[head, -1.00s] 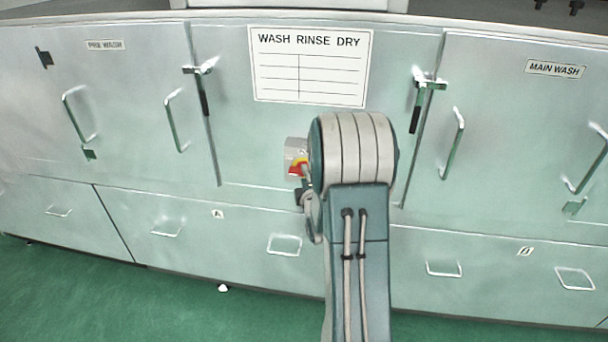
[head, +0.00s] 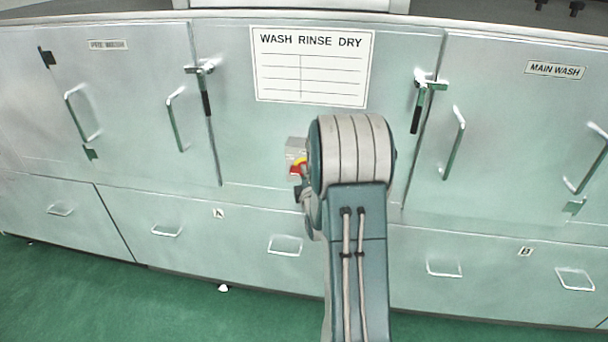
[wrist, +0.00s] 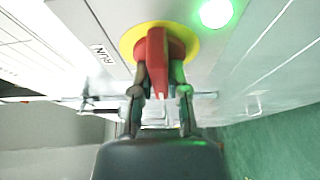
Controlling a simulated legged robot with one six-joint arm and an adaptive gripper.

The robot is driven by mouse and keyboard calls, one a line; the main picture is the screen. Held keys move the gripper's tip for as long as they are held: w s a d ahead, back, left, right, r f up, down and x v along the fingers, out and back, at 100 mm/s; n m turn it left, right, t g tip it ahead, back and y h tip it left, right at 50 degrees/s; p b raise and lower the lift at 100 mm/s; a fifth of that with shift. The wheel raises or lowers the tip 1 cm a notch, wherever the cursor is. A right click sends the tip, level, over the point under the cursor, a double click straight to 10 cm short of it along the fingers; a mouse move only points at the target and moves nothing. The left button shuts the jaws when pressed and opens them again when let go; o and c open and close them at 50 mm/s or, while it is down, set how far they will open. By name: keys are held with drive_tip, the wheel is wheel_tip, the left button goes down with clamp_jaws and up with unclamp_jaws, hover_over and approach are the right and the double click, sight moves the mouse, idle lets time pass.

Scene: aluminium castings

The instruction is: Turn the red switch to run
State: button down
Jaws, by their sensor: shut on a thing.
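The red switch (wrist: 157,48) is a red handle on a round yellow plate (wrist: 190,38), in the middle of the wrist view. A RUN label (wrist: 104,54) is on the panel to its left. My gripper (wrist: 160,76) is shut on the red handle, one finger on each side. The handle runs up and down in the wrist view, and the label lies off to its side. In the head view the red switch (head: 297,169) shows partly, left of my arm, below a grey box face (head: 296,146). My arm hides most of the gripper there.
A lit green lamp (wrist: 215,13) is close to the switch. In the head view, steel doors with bar handles (head: 175,120) flank the switch panel, and drawers with pulls (head: 286,246) lie below. A WASH RINSE DRY sign (head: 312,68) is above. Green floor (head: 180,305) is clear in front.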

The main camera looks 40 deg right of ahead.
drive_tip(key=shift+f, duration=0.2)
drive_tip(key=m+t+h, duration=0.1)
drive_tip(key=m, duration=0.3)
drive_tip(key=shift+f, duration=0.1)
drive_tip(key=m+h, duration=0.1)
drive_tip(key=m, duration=0.2)
drive_tip(key=m+h, duration=0.1)
drive_tip(key=m, duration=0.1)
drive_tip(key=shift+f+m+h, duration=0.1)
drive_tip(key=shift+m+h, duration=0.2)
drive_tip(key=shift+m, duration=0.1)
drive_tip(key=m+h, duration=0.1)
drive_tip(key=m, duration=0.1)
drive_tip(key=m+h, duration=0.1)
drive_tip(key=m, duration=0.1)
drive_tip(key=shift+a+f+m+g, duration=0.1)
drive_tip(key=shift+m+g, duration=0.2)
drive_tip(key=shift+m, duration=0.1)
drive_tip(key=m+g+h, duration=0.1)
drive_tip(key=m, duration=0.2)
drive_tip(key=m+g+h, duration=0.1)
drive_tip(key=m+h, duration=0.1)
drive_tip(key=m, duration=0.2)
drive_tip(key=shift+m, duration=0.4)
drive_tip(key=c, duration=0.7)
unclamp_jaws()
drive_tip(key=shift+c, duration=0.2)
drive_tip(key=shift+o, duration=0.5)
drive_tip(key=shift+w+r, duration=0.1)
drive_tip(key=shift+r, duration=0.1)
